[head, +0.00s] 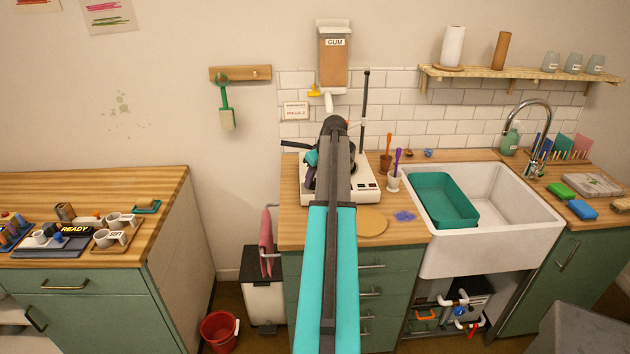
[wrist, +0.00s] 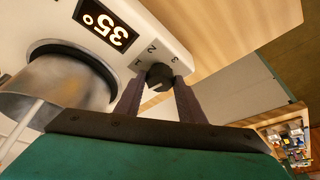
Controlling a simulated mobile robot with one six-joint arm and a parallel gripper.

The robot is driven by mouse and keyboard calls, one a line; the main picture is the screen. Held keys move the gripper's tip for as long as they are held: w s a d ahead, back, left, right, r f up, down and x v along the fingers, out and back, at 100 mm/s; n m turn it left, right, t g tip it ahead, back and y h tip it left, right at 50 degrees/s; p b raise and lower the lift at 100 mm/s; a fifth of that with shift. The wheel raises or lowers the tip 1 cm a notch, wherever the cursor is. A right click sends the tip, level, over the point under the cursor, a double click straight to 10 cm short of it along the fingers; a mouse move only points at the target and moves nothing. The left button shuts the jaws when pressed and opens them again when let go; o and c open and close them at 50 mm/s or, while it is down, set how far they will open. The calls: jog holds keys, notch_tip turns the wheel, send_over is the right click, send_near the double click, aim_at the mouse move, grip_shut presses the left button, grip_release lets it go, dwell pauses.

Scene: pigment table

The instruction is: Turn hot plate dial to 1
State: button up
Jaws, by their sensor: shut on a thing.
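The white hot plate (head: 367,195) stands on the wooden counter in the head view, mostly behind my arm. In the wrist view its white front (wrist: 152,28) carries a lit display (wrist: 104,25) that reads 35°, seen rotated. The small black dial (wrist: 158,76) sits beside marks 1, 2 and 3. My gripper (wrist: 160,88) is shut on the dial, one dark finger on each side. A pale line shows on the dial's face, but I cannot tell clearly which number it points to. In the head view the dial and fingertips are hidden by my arm.
A metal pot (wrist: 62,85) stands on the plate, close to my left finger in the wrist view. A white cup (head: 393,181) with a purple tool and a round wooden board (head: 372,222) are right of the arm. A sink (head: 515,215) lies further right.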

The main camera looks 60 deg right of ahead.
jog(key=m+h, duration=0.1)
jog(key=m, duration=0.1)
jog(key=m+g+b, duration=0.1)
jog(key=m, duration=0.2)
jog(key=shift+w+a+h, duration=0.1)
jog(key=shift+w+h, duration=0.1)
jog(key=shift+h, duration=0.2)
jog(key=m+g+h, duration=0.1)
jog(key=m, duration=0.4)
jog(key=shift+w+r+b, duration=0.1)
jog(key=shift+b, duration=0.3)
jog(key=shift+g, duration=0.3)
jog(key=o, duration=1)
jog(key=shift+a, duration=0.1)
jog(key=shift+b+v, duration=1.5)
jog(key=shift+v, duration=5.35)
